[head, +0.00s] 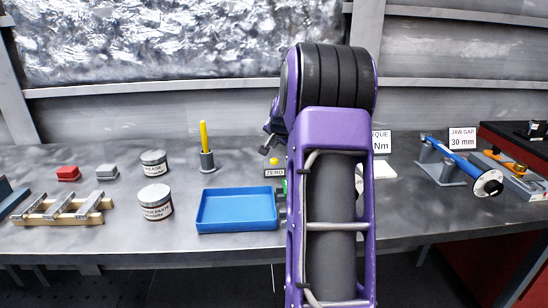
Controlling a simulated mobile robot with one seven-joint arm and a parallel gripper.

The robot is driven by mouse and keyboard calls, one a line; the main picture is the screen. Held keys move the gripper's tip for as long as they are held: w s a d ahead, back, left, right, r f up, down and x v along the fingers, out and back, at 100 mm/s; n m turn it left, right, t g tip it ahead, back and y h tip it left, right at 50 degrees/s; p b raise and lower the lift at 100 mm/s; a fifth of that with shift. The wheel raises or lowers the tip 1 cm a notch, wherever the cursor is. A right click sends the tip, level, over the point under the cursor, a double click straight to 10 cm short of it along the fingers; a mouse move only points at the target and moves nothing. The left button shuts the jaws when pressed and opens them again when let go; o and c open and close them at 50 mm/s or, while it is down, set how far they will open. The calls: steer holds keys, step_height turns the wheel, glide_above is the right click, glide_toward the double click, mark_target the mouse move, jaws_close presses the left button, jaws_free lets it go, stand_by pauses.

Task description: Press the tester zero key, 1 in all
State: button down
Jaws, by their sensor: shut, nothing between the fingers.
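A small yellow knob (274,161), which looks like the tester zero key, stands just behind a label reading "ZERO" (274,173) on the bench. The tester itself is mostly hidden behind my purple arm; a sign ending in "Nm" (381,142) and a pale block (384,170) show to the right of the arm. My gripper (266,148) shows only in part, dark and small, at the left of the arm's wrist. It is shut and empty, and appears just above and left of the yellow knob. I cannot tell whether they touch.
A yellow-handled tool stands in a grey holder (207,161). Two tins (155,201), red and grey blocks and a wooden rack (62,209) are left. A blue torque wrench (455,160) rests on a stand right.

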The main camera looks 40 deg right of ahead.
steer(key=shift+r+p, duration=0.5)
steer(key=shift+r, duration=0.75)
